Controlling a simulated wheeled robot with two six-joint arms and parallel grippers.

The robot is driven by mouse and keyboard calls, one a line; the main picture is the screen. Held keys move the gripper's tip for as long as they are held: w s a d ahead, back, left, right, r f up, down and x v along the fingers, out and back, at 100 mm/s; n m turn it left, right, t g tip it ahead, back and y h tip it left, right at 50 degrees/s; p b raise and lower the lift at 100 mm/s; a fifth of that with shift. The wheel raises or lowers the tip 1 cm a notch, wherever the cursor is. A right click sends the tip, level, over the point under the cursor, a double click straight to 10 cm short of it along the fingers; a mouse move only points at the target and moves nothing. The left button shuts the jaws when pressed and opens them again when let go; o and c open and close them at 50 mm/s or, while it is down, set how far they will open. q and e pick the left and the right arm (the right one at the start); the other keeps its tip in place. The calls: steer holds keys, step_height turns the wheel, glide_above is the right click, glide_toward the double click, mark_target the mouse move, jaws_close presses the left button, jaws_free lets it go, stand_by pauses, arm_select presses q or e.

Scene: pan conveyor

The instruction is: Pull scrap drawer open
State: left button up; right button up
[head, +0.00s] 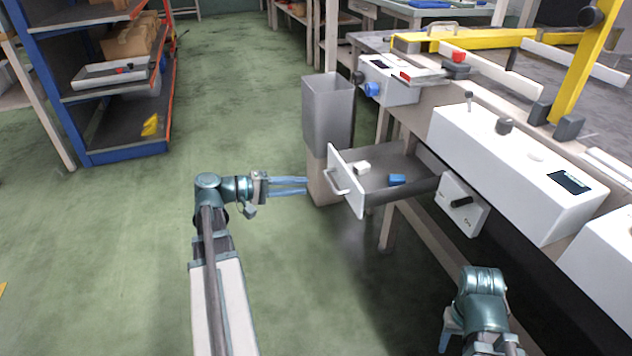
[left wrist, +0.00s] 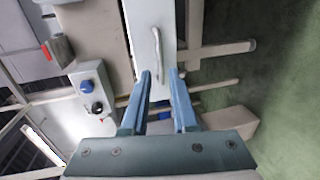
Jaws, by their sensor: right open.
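The scrap drawer (head: 370,175) stands pulled out from under the bench, with a white front panel (head: 352,190) and a light bar handle (head: 336,182). Its grey tray holds a small white piece (head: 361,168) and a blue piece (head: 397,180). My left gripper (head: 306,186) is open and empty, a little left of the handle and apart from it. In the left wrist view the handle (left wrist: 157,55) lies beyond the gap between my left fingertips (left wrist: 160,72). My right gripper (head: 447,335) is low at the bottom right, open, partly hidden by its own arm.
A tall grey bin (head: 328,105) stands just behind the drawer. A blue shelf rack (head: 120,155) stands at the far left. The green floor between is clear.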

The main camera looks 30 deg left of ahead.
arm_select(q)
steer(key=shift+p+v, duration=0.3)
steer(key=shift+v, duration=1.65)
arm_select(e)
steer(key=shift+r, duration=0.4)
